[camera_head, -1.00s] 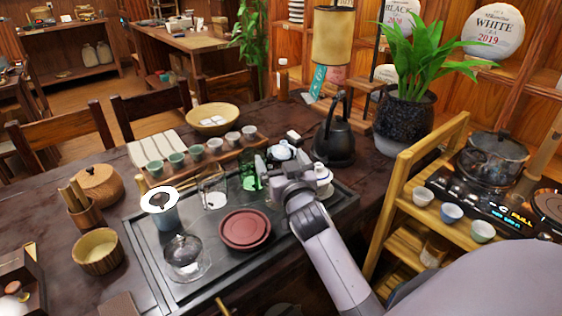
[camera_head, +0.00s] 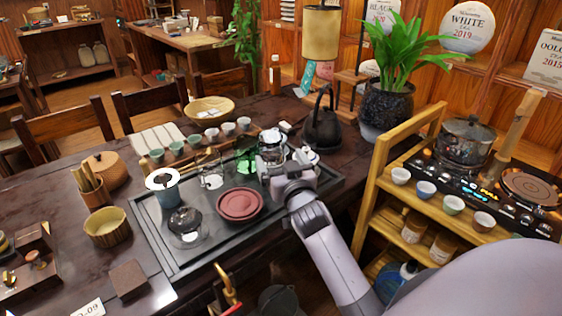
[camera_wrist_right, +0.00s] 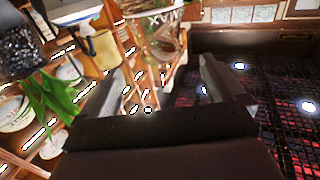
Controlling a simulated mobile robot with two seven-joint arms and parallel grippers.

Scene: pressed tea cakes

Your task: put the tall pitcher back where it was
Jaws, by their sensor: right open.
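I cannot tell for sure which is the tall pitcher. My right gripper (camera_head: 267,168) is over the right part of the tray, right of the green vessel, and hides part of what is behind it. In the right wrist view its two fingers (camera_wrist_right: 163,82) are apart with nothing between them. My left gripper is not in view.
A round red dish (camera_head: 240,204) and a glass lidded bowl (camera_head: 186,226) are on the tray, with a blue-grey cup (camera_head: 163,186) at its left. A black kettle (camera_head: 322,130) stands behind right. A wooden stand (camera_head: 372,190) is right of my arm.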

